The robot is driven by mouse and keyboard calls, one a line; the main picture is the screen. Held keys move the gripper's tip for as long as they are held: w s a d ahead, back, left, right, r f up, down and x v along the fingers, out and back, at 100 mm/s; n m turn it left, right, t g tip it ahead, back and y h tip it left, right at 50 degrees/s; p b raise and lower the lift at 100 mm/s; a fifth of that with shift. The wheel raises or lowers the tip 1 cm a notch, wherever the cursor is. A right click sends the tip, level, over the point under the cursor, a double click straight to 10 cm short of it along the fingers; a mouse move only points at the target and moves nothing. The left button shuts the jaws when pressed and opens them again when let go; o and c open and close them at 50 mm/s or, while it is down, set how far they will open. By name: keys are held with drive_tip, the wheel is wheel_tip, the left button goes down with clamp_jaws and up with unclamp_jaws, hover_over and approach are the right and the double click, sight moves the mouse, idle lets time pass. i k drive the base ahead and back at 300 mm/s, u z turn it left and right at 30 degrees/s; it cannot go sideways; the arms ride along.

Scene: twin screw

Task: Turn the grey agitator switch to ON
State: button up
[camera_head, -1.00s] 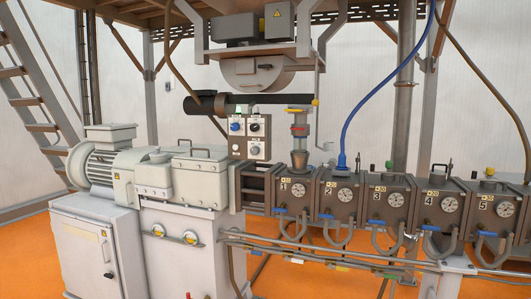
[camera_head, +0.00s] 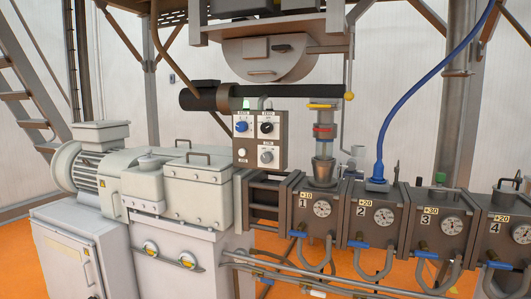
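A small grey control box (camera_head: 259,141) stands above the dark frame between the drive housing and barrel section 1. On its front are a blue knob (camera_head: 241,127) at upper left, a black knob (camera_head: 266,128) at upper right, a white round button (camera_head: 242,153) at lower left and a grey knob (camera_head: 266,157) at lower right. The grey knob looks like the agitator switch, but its label and pointer position are too small to read. My gripper is not in view.
A green lamp (camera_head: 246,104) is on top of the box. A dark horizontal tube (camera_head: 290,91) passes above it. A metal funnel (camera_head: 324,165) stands to its right on the numbered barrel sections. The white drive housing (camera_head: 197,188) is at left. A blue hose (camera_head: 425,80) hangs at right.

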sight(267, 158)
drive_tip(key=i, duration=1.05)
drive_tip(key=u, duration=2.2)
